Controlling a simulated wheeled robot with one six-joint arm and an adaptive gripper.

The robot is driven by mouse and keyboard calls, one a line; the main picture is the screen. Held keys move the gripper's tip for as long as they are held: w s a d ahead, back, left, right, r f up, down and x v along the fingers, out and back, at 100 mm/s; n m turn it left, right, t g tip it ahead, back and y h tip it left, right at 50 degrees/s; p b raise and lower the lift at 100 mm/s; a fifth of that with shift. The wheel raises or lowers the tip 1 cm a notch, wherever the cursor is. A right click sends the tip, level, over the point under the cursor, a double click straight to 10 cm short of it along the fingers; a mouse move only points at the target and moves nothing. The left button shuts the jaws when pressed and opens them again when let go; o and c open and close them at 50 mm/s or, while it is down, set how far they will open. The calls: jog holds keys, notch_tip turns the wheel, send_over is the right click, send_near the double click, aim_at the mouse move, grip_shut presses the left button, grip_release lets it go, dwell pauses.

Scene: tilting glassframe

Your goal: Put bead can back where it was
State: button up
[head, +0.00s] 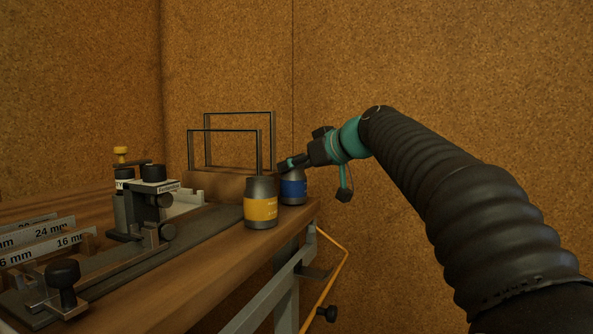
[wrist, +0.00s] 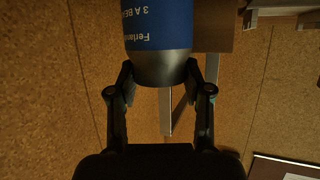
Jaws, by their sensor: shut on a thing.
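The blue-labelled can (head: 293,189) is upright at the far right end of the bench, partly behind the yellow-labelled can. In the wrist view its blue label (wrist: 160,25) shows upside down with part of the word "BEAD". My gripper (head: 287,164) reaches in from the right at the can's top. In the wrist view my gripper (wrist: 159,80) has a finger on each side of the can's grey tapered end and is shut on it. I cannot tell whether the can's base touches the bench.
A yellow-labelled can (head: 261,205) stands close in front, near the bench's front edge. Thin dark frames (head: 225,130) stand behind on a wooden block. A clamp fixture (head: 140,205) and size-marked plates (head: 40,240) fill the left. A cork wall (head: 430,60) is behind.

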jog(key=shift+f, duration=0.25)
jog(key=o, duration=1.3)
jog(key=shift+r, duration=0.1)
jog(key=shift+r, duration=0.15)
jog(key=v, duration=1.2)
